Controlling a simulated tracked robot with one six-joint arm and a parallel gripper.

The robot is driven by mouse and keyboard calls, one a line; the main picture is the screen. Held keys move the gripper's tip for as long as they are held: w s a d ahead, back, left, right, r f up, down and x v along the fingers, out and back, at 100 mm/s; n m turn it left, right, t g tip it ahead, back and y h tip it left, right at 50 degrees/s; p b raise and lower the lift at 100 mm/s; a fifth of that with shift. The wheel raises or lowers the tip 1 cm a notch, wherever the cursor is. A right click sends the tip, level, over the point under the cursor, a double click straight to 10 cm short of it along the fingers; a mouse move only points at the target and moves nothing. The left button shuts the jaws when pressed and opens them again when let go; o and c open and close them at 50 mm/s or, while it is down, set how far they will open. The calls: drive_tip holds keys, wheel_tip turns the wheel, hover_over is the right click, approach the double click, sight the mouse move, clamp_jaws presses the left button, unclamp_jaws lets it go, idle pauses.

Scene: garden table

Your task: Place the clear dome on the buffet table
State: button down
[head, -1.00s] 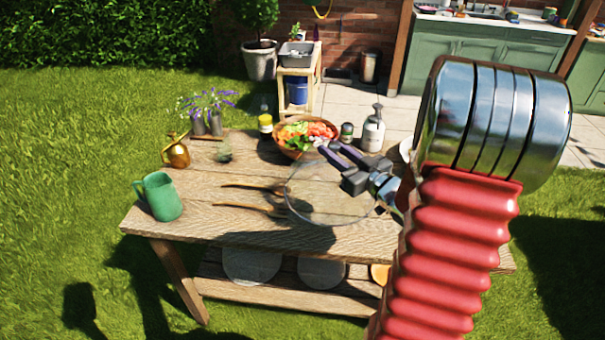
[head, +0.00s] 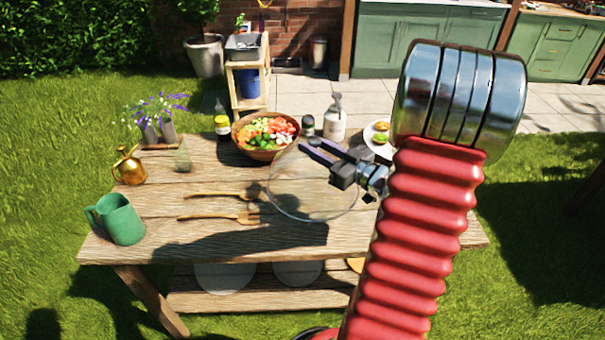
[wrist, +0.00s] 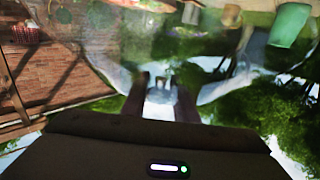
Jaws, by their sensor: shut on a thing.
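The clear dome (head: 308,198) is a see-through, rounded shell in the head view. My gripper (head: 313,149) is shut on it at its upper right edge, with dark fingers reaching in from the right. The dome appears over the right half of the wooden buffet table (head: 160,192); a dark shadow lies on the boards nearby. I cannot tell the exact height of the dome above the table. In the wrist view, the fingers (wrist: 160,100) show against a bent, see-through picture of the surroundings, and the dome's outline is unclear.
A salad bowl (head: 262,155), a pump bottle (head: 335,120) and a plate with food (head: 378,140) stand at the back. Wooden servers (head: 225,216) lie left of the dome. A green mug (head: 122,222) and a brass can (head: 130,168) stand at the left.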

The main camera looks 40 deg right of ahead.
sight(350, 192)
drive_tip(key=shift+f, duration=2.15)
drive_tip(key=shift+f, duration=2.05)
drive_tip(key=c, duration=1.4)
unclamp_jaws()
drive_tip(key=shift+f, duration=0.15)
drive_tip(key=s, duration=0.4)
drive_tip(key=s+d, duration=0.1)
drive_tip(key=s, duration=0.3)
drive_tip(key=s+d, duration=0.1)
drive_tip(key=s, duration=0.3)
drive_tip(key=shift+d, duration=0.1)
